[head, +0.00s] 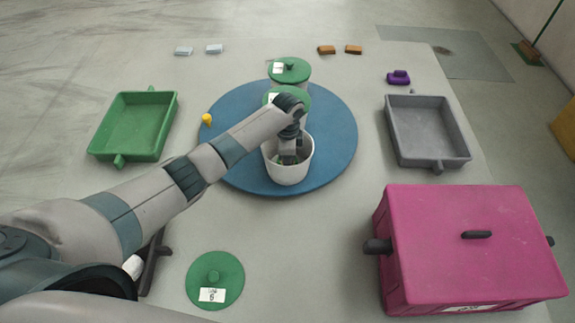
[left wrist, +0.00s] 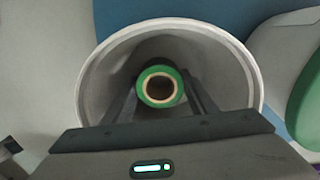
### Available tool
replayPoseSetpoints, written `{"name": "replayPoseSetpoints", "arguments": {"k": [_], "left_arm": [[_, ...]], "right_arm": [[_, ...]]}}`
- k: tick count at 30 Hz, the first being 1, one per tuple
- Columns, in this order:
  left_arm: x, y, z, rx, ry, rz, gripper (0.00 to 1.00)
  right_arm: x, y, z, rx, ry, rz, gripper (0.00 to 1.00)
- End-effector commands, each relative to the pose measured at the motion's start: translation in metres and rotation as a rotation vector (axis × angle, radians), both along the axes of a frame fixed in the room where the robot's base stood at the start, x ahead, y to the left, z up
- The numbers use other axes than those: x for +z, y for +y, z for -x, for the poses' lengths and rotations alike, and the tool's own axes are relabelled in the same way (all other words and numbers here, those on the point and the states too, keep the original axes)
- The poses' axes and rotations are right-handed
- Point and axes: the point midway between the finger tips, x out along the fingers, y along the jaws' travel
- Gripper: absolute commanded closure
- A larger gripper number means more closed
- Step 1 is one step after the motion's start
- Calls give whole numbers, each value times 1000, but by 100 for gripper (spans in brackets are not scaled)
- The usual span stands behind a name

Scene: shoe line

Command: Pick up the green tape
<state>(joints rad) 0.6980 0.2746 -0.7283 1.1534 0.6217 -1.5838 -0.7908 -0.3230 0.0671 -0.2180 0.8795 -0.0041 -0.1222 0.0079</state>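The green tape (left wrist: 160,70) is a roll with a pale core, seen end-on inside an open white bucket (head: 287,174) at the front of a blue round turntable (head: 335,150). My left gripper (head: 288,160) reaches down into this bucket. In the left wrist view its two fingers (left wrist: 161,88) flank the roll, one on each side, with their tips close to its edges. I cannot tell whether they press on it. A little green shows by the fingers in the head view. The bucket's rim (left wrist: 250,58) surrounds the fingers. My right gripper is not in view.
Two buckets with green lids (head: 291,70) (head: 297,98) stand behind. A loose labelled green lid (head: 216,276) lies in front. A green tray (head: 135,125) is left, a grey tray (head: 428,130) right, a magenta box (head: 465,250) front right. A yellow object (head: 207,119) is on the turntable's edge.

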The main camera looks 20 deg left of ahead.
Motion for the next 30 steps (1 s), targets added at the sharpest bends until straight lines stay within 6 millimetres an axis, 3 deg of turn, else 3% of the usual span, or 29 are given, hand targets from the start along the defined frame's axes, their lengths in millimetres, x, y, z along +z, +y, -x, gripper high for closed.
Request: {"name": "replayPoseSetpoints", "arguments": {"k": [8,14,30], "left_arm": [[1,0,0,0,-1,0,72],[13,0,-1,1,-2,0,72],[92,0,-1,1,-2,1,72]], "right_arm": [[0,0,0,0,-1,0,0],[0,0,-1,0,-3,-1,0],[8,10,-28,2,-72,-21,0]]}}
